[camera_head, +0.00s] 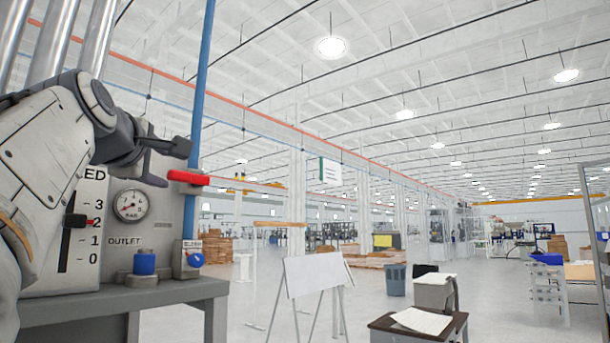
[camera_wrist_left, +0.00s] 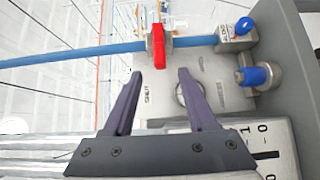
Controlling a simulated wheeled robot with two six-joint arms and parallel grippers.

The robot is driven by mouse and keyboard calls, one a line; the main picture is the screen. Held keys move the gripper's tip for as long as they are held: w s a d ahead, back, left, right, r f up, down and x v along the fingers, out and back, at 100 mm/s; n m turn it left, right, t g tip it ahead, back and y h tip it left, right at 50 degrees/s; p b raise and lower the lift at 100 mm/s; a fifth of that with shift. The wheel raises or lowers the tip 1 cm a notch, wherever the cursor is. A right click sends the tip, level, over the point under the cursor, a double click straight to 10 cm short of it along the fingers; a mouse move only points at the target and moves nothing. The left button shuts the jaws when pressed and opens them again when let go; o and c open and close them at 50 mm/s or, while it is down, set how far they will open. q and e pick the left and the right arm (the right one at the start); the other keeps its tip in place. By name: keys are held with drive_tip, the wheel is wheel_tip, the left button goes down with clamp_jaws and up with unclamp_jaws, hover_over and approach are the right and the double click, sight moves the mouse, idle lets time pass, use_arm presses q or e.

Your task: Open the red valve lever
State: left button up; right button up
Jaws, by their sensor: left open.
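My right gripper is not in view.
A panel with a round gauge (camera_head: 131,204) and a slider scale stands behind the arm. A blue knob (camera_head: 145,263) and a small blue-dialled box (camera_head: 188,259) sit on the grey bench (camera_head: 205,289) below. A white board (camera_head: 312,275) stands on the open floor to the right.

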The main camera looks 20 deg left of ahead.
sight(177, 174)
use_arm(q)
drive_tip(key=p+x, duration=0.4)
drive_tip(key=x, duration=0.5)
drive_tip(key=shift+w+a+r, duration=0.1)
drive_tip(key=shift+w+r, duration=0.05)
drive_tip(key=shift+w+a+p, duration=0.2)
drive_tip(key=shift+w+p, duration=0.15)
drive_tip(key=shift+w, duration=0.1)
clamp_jaws()
idle(0.8)
